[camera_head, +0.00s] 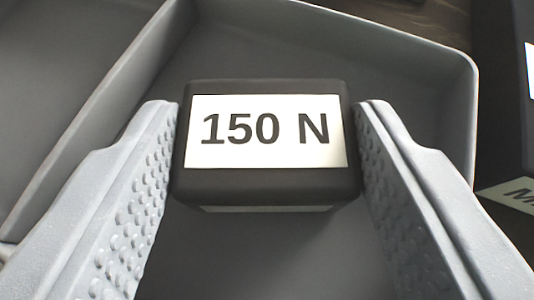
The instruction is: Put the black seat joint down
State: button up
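A black block (265,187) with rounded edges carries a white label reading "150 N" on the face toward me. It is the only black piece at my gripper, and I take it for the seat joint. My gripper (267,150) has one grey finger with a bumpy inner pad on each side of the block. Both fingertips lie against its sides with no clear gap. The block is over or in a grey tray compartment (300,38). A paler strip shows under its lower edge. I cannot tell whether it touches the floor.
The compartment has raised grey walls, and a divider (95,105) separates it from another compartment at left. Its floor looks bare around the block. A dark object with a pale label (510,195) is partly visible beyond the right wall.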

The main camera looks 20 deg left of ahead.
jog(key=o, duration=0.4)
jog(key=shift+s+r, duration=0.1)
jog(key=shift+r, duration=0.05)
jog(key=shift+s+d+r, duration=0.2)
jog(key=shift+s+r, duration=0.15)
jog(key=shift+s, duration=0.05)
jog(key=p+v, duration=0.2)
jog(key=v, duration=0.7)
jog(key=shift+s+p, duration=0.15)
jog(key=shift+p, duration=0.2)
jog(key=shift+s+d+r, duration=0.25)
jog(key=shift+s, duration=0.4)
